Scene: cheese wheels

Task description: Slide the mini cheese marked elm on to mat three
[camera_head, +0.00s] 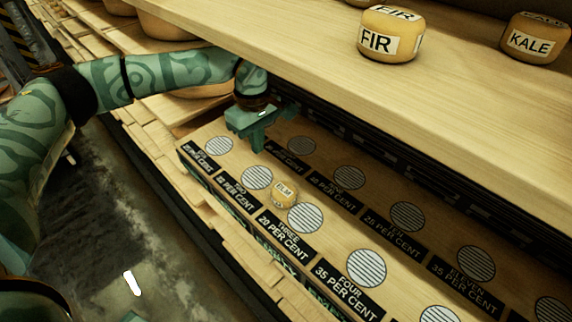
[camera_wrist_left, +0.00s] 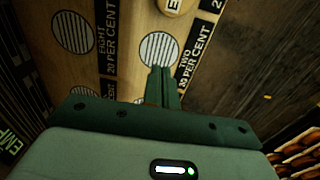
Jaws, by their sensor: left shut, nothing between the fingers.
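The mini cheese marked ELM (camera_head: 284,194) is a small yellow wheel with a white label. My left gripper (camera_head: 257,146) is shut and empty, above the board behind mat two and up-left of the cheese. In the left wrist view its closed fingers (camera_wrist_left: 162,82) point toward mat two (camera_wrist_left: 158,48), and part of the cheese (camera_wrist_left: 173,5) shows at the top edge. My right gripper is not in view.
The upper shelf (camera_head: 300,60) overhangs the back of the board, carrying cheeses marked FIR (camera_head: 391,35) and KALE (camera_head: 536,38). More striped mats with black labels run in two rows, including mat four (camera_head: 366,268). The board around them looks clear.

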